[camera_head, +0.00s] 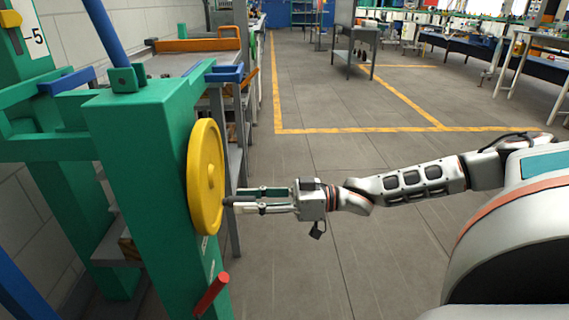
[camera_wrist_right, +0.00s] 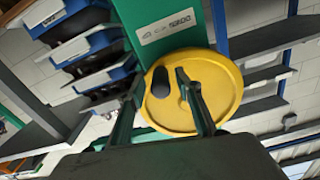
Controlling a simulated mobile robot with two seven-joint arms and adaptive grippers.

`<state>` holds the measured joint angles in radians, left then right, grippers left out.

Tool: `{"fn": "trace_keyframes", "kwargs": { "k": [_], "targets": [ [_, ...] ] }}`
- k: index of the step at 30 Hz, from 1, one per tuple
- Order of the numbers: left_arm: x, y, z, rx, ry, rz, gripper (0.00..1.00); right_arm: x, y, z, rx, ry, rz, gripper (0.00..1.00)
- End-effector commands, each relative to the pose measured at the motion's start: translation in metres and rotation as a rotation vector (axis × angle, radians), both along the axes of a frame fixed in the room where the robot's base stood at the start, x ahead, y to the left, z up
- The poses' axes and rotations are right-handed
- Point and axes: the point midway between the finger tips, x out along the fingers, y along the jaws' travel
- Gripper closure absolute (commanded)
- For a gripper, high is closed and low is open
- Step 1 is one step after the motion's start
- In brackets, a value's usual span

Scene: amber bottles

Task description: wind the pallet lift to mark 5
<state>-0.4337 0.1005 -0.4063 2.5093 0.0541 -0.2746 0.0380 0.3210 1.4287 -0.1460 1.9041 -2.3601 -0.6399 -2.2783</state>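The pallet lift is a green frame (camera_head: 140,150) at the left of the head view. A yellow handwheel (camera_head: 205,165) stands on its side, with a dark knob (camera_head: 229,202) on its face. The wheel (camera_wrist_right: 215,105) and knob (camera_wrist_right: 161,84) also show in the wrist view. My right gripper (camera_head: 238,201) is at the wheel, its fingers apart on either side of the knob; contact is not clear. A white scale plate (camera_head: 36,36) on the green post shows "5" beside a dash. A yellow pointer (camera_head: 11,24) is left of it; exact alignment is unclear. My left gripper is out of view.
A red-handled lever (camera_head: 212,294) sticks out below the wheel. A grey table with an orange bar (camera_head: 197,44) is behind the lift. Open floor (camera_head: 290,240) lies right of the lift. A grey cart (camera_head: 356,42) and benches stand farther back.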

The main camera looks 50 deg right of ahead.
Motion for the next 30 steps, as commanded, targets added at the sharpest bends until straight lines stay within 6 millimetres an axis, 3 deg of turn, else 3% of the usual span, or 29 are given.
{"fn": "trace_keyframes", "kwargs": {
  "k": [18, 30],
  "targets": [
    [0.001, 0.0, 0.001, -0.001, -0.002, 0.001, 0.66, -0.016, -0.011, -0.001, -0.001, 0.004, 0.004, 0.66],
    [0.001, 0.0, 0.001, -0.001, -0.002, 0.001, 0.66, -0.041, -0.034, -0.001, 0.002, 0.001, -0.003, 0.66]
  ]
}}
